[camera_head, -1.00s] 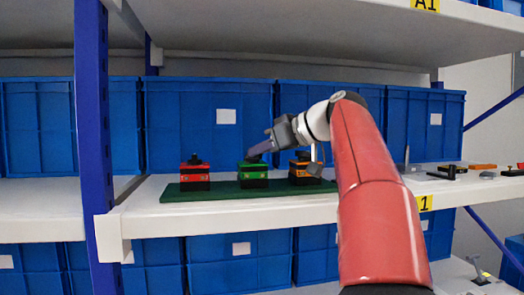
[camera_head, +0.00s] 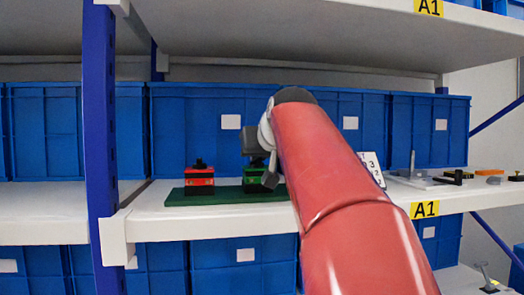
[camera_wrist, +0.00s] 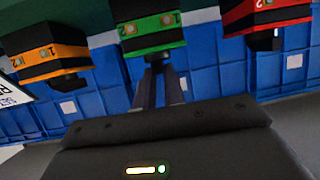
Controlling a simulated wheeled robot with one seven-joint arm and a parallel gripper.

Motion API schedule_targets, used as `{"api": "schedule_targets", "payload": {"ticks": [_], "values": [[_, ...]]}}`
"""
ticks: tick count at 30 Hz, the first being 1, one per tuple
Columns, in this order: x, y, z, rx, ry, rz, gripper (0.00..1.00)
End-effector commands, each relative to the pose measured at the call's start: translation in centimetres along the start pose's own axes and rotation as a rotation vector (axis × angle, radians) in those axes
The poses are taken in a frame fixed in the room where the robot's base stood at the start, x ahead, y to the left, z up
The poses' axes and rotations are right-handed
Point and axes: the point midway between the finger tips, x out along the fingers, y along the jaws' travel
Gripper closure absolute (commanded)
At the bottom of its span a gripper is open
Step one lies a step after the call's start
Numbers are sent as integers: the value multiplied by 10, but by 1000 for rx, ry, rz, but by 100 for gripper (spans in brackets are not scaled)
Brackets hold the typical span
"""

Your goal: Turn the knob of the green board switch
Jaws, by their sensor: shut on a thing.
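The green switch (camera_head: 254,179) stands on the green board (camera_head: 225,196) on the shelf, partly behind my gripper (camera_head: 268,170). In the wrist view, which looks upside down, the green switch (camera_wrist: 152,34) hangs at the top middle with labels 1 and 2. My gripper fingers (camera_wrist: 158,75) reach it from its top side and are shut on its dark knob (camera_wrist: 157,58). The fingers hide much of the knob, so its exact angle is hard to tell.
A red switch (camera_head: 200,179) stands left of the green one. An orange switch (camera_wrist: 46,52) shows in the wrist view but is behind my arm in the head view. Blue bins (camera_head: 190,130) line the back. A blue post (camera_head: 99,130) stands at the left.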

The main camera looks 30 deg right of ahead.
Motion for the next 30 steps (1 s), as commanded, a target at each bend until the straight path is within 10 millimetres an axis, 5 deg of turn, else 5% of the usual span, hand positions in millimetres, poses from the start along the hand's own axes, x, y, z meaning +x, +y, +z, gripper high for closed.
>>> {"api": "schedule_targets", "payload": {"ticks": [20, 21, 26, 30], "values": [[0, -2, 0, 30, 0, 70, 100], [0, -2, 0, 30, 0, 70, 88], [0, -2, 0, 30, 0, 70, 67], [0, -2, 0, 29, 0, 70, 67]]}}
